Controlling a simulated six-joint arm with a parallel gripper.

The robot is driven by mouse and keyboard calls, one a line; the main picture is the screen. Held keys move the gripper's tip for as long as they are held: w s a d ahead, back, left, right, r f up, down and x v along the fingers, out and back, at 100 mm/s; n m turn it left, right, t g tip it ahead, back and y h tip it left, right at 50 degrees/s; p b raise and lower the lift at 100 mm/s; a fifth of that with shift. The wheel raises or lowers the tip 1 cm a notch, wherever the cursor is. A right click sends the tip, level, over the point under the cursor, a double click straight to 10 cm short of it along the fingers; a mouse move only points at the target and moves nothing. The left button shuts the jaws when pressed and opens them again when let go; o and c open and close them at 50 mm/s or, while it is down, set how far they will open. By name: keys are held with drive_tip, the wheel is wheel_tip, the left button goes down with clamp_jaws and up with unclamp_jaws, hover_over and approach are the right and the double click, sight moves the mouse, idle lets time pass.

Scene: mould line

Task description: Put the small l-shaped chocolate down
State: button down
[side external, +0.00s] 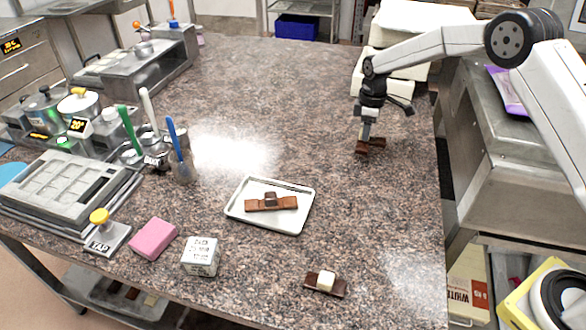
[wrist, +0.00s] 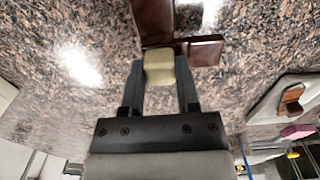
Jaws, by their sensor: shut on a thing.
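My gripper (side external: 368,128) is shut on the cream-coloured knob (wrist: 160,68) of the small L-shaped chocolate (side external: 371,147). In the wrist view, the chocolate's dark brown arms (wrist: 200,50) show beyond the fingertips, one running up the picture and one to the right. In the side external view, the chocolate is low over the right part of the speckled counter (side external: 300,110). I cannot tell whether its underside touches the stone.
A white tray (side external: 240,213) holds a brown bar with a dark knob (side external: 271,202). Another brown bar with a white knob (side external: 325,283) lies near the front edge. A pink block (side external: 153,239) and white cube (side external: 201,256) stand at front left. The counter around my gripper is clear.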

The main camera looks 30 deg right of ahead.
drive_tip(key=shift+w+f, duration=0.1)
drive_tip(key=shift+f, duration=1.5)
drive_tip(key=shift+f, duration=0.15)
drive_tip(key=shift+c, duration=1.7)
unclamp_jaws()
wheel_tip(320, 180, up, 12)
drive_tip(key=shift+r, duration=0.2)
